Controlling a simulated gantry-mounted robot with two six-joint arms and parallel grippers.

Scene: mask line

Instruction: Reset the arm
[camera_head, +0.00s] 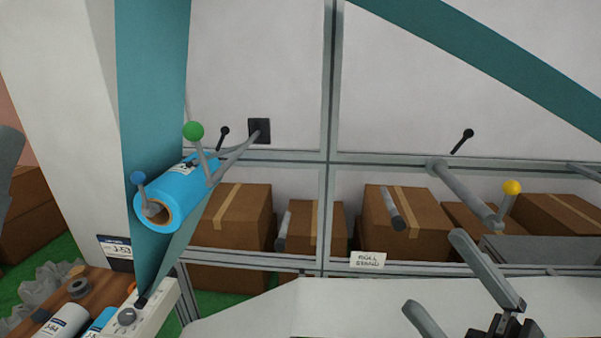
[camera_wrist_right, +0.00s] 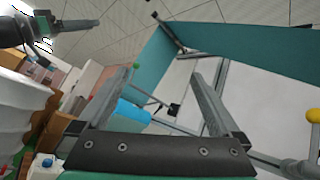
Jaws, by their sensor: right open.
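My right gripper (camera_head: 433,270) is at the lower right of the head view, its two grey fingers spread apart. The right wrist view also shows its fingers (camera_wrist_right: 160,78) wide apart with nothing held between them. It is in front of the frame and apart from the blue roll (camera_head: 178,190), which sits on a spindle at the left. A grey part at the left edge of the head view looks like a bit of my left arm. Part of that arm (camera_wrist_right: 62,26) also shows at the upper left of the right wrist view; its jaws are unclear.
Teal web (camera_head: 152,80) hangs at the left and crosses the upper right. An empty spindle has a yellow-knobbed lever (camera_head: 512,187). Cardboard boxes (camera_head: 405,225) stand behind the metal frame. A white surface (camera_head: 350,305) lies below. A wooden table (camera_head: 95,300) holds rolls at lower left.

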